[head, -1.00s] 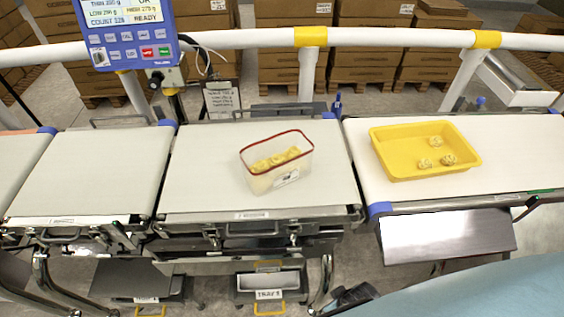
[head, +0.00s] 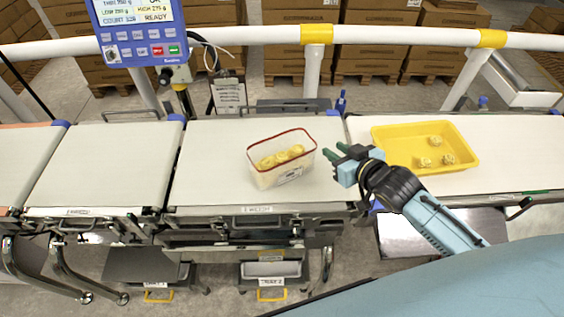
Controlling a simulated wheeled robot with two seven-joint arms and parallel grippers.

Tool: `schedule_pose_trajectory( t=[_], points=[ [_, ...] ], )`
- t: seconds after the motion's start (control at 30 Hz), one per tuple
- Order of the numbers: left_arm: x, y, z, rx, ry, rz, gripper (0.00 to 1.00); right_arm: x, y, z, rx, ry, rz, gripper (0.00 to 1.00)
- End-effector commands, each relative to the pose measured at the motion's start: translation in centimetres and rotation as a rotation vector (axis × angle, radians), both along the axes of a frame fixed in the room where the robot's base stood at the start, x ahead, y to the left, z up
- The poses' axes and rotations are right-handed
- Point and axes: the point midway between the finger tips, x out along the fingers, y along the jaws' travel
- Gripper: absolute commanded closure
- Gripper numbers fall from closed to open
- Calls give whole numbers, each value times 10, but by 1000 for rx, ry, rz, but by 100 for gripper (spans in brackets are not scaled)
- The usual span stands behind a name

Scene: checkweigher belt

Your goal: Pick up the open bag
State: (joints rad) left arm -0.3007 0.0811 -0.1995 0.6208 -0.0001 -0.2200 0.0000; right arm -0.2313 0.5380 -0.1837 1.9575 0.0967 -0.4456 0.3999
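The open bag (head: 270,177) is a clear container-like bag with a red rim, standing upright on the middle belt section. Several yellow pieces show inside it, and a white label is on its front. My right gripper (head: 333,158) is just to the right of the bag, with its green-tipped fingers pointing left towards it. The fingers are apart and nothing shows between them. A small gap seems to lie between the fingertips and the bag. My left gripper is not in view.
A yellow tray (head: 462,165) with a few pale yellow pieces stands on the right belt. The left belt (head: 100,165) is bare. A blue weighing display (head: 140,40) stands at the back left. A white rail (head: 390,36) runs behind the belts, with stacked cartons (head: 380,62) beyond.

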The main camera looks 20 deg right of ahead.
Motion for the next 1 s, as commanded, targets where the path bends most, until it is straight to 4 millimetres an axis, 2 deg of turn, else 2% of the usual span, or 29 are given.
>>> schedule_pose_trajectory(
  t=[0.2, 0.4, 0.67, 1.0],
  points=[
    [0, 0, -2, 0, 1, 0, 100, 35, 6, -14, 3, -3, -1, 72],
    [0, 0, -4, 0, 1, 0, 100, 62, 11, -26, 2, -2, -1, 72],
    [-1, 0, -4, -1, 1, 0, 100, 74, 13, -33, 0, 1, -1, 72],
    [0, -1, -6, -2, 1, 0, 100, 110, 19, -52, 0, 1, -1, 72]
  ],
)
